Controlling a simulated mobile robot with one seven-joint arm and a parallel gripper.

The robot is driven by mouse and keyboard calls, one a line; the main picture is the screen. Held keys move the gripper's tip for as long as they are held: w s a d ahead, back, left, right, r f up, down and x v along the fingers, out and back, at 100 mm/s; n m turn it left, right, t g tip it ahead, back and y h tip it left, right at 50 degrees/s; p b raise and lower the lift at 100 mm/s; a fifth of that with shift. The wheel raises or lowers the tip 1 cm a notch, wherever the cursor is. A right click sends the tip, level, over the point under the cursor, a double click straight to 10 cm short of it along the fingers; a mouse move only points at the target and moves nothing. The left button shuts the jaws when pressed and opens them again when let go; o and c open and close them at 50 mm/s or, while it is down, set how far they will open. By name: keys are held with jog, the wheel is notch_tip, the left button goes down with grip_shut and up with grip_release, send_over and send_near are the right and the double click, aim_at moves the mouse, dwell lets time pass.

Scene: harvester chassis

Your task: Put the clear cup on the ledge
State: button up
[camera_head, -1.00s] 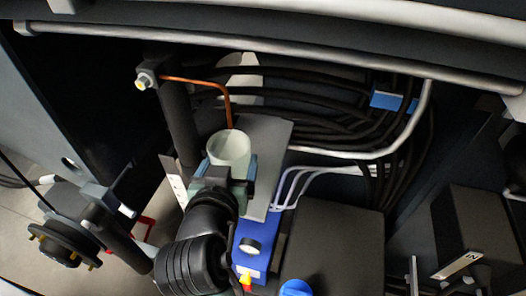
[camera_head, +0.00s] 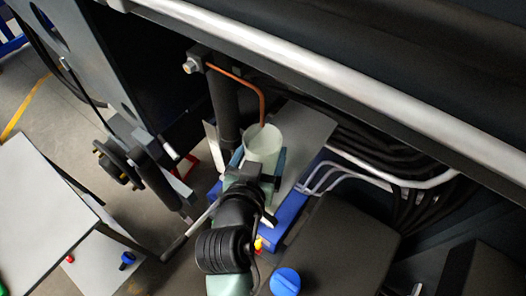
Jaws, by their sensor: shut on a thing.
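The clear cup (camera_head: 264,143) is a pale, translucent tumbler, upright with its open rim facing up. My gripper (camera_head: 262,168) is shut on it from the near side, with its jaws at the cup's sides. The cup is at the left part of a flat grey ledge (camera_head: 307,135); I cannot tell whether its base touches the ledge, because the gripper and the cup hide it. The end of a bent copper pipe (camera_head: 262,95) comes down to the back of the cup's rim.
A dark post (camera_head: 224,108) stands just left of the cup. Black hoses and silver pipes (camera_head: 395,180) run to the right. A blue box (camera_head: 288,215) and a dark box (camera_head: 335,245) are nearby. A white table (camera_head: 40,205) is at the lower left. A long silver rail (camera_head: 330,75) crosses above.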

jog(key=shift+f, duration=0.6)
jog(key=shift+f, duration=0.1)
jog(key=o, duration=1.3)
jog(key=shift+r, duration=0.25)
jog(key=b+v, duration=0.2)
jog(key=v, duration=0.9)
jog(key=shift+s, duration=0.45)
jog(key=shift+a, duration=0.1)
